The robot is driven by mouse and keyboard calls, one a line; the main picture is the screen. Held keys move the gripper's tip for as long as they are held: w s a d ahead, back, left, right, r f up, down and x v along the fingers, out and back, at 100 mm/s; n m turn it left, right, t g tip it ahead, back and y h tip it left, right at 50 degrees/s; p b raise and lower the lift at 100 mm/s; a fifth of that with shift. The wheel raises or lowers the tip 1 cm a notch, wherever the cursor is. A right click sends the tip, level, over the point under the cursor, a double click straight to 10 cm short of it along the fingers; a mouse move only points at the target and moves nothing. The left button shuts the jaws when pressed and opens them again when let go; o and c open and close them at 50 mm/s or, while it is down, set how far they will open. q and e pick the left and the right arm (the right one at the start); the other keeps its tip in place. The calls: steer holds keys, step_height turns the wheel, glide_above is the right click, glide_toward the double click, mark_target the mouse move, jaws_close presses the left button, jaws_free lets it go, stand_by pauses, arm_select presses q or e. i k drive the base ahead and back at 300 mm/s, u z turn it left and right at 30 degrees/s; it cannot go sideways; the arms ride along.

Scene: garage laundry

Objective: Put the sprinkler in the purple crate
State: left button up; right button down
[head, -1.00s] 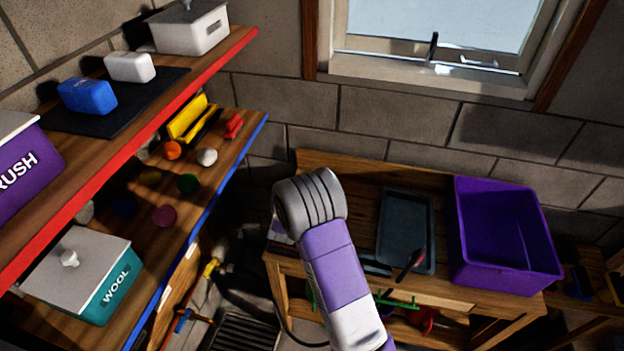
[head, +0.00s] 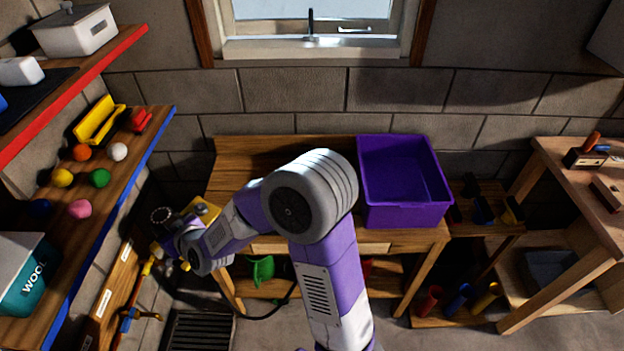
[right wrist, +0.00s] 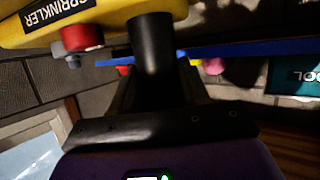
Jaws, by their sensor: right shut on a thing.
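The sprinkler (right wrist: 100,18) is yellow with a black name label, a red part and a black stem, and fills the top of the right wrist view. My right gripper (right wrist: 155,78) is shut on its black stem. In the head view my right arm bends to the left, and a yellow part of the sprinkler (head: 207,211) shows beside the wrist; the fingers are hard to make out there. The purple crate (head: 408,217) stands on the wooden bench, right of my arm and apart from the sprinkler. Its visible inside looks empty. My left gripper is not in view.
The shelf at left has a blue edge (head: 107,236) and holds several coloured balls and the teal WOOL box (head: 28,280). My arm hides part of the wooden bench (head: 270,148). Another wooden table (head: 570,170) stands at right, with tools on top.

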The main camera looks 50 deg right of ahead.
mark_target(391, 176)
steer(key=u, duration=0.5)
steer(key=k, duration=1.8)
steer(key=z, duration=1.9)
steer(key=i, duration=1.65)
